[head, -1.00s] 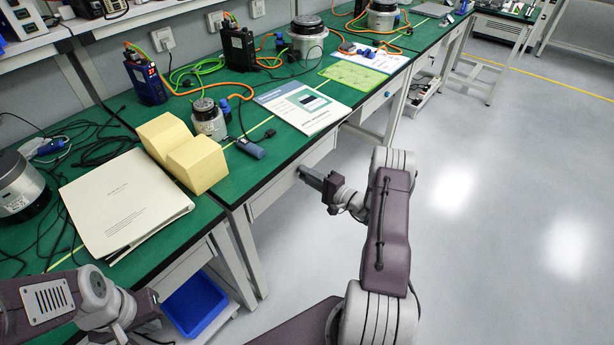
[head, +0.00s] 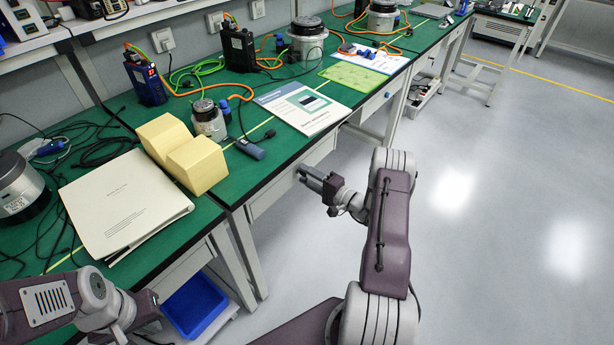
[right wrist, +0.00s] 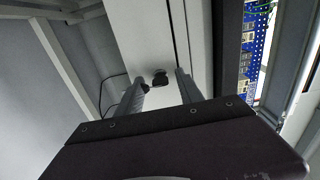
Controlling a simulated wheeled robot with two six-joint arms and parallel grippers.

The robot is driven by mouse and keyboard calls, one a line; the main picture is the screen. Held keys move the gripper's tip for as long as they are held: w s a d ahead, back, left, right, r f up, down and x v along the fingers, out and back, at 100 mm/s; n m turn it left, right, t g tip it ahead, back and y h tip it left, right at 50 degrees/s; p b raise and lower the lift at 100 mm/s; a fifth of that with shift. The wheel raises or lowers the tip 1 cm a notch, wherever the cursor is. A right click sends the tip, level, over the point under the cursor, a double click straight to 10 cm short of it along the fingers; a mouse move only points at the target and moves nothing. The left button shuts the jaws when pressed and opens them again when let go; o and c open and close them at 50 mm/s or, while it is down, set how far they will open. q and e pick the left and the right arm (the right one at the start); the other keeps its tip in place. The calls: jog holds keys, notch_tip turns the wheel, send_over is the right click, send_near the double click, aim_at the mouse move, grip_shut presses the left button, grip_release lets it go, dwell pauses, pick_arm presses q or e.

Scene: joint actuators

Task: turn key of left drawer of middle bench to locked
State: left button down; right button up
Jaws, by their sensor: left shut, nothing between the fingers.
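The drawer front (head: 268,194) is a pale panel under the green bench top. In the right wrist view it is the white panel (right wrist: 150,35), with a small dark key (right wrist: 160,80) in a round lock. My right gripper (head: 304,175) is at this front in the head view. In the right wrist view its two fingers (right wrist: 160,84) are apart, one on each side of the key, with gaps visible. Whether the fingertips touch the panel I cannot tell. My left gripper (head: 150,328) is low at the left, partly cut off by the lower edge, and holds nothing.
The green bench top (head: 225,180) carries a white binder (head: 120,200), yellow blocks (head: 185,152), a manual (head: 302,106) and actuators with cables. A blue bin (head: 195,305) stands below the bench at the left. The floor on the right is clear.

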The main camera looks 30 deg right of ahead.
jog(key=p+v, duration=0.1)
jog(key=v, duration=0.8)
jog(key=shift+p, duration=0.4)
